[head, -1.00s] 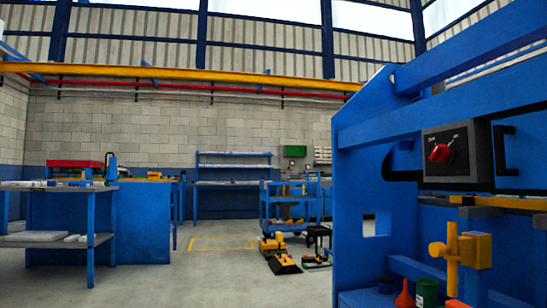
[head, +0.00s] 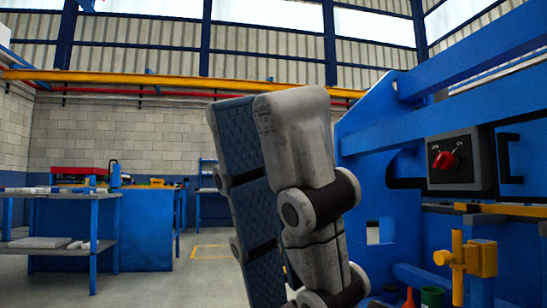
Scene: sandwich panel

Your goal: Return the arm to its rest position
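My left gripper (head: 262,105) fills the middle of the head view, close to the camera and pointing up. It shows worn pale-grey finger links with black joints, and a dark blue-grey textured pad on the left side. The view does not tell whether its fingers are open or closed, and I see no object held in it. It stands apart in the picture from the black control box (head: 481,164) with a red rotary knob (head: 445,161), on the blue machine frame at the right. My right gripper is out of view.
The blue machine frame (head: 395,140) takes up the right side, with a yellow valve-like fitting (head: 455,258) and a green cup (head: 432,296) low down. A workbench (head: 150,225) and a grey shelf table (head: 65,248) stand at the left. Open floor shows between.

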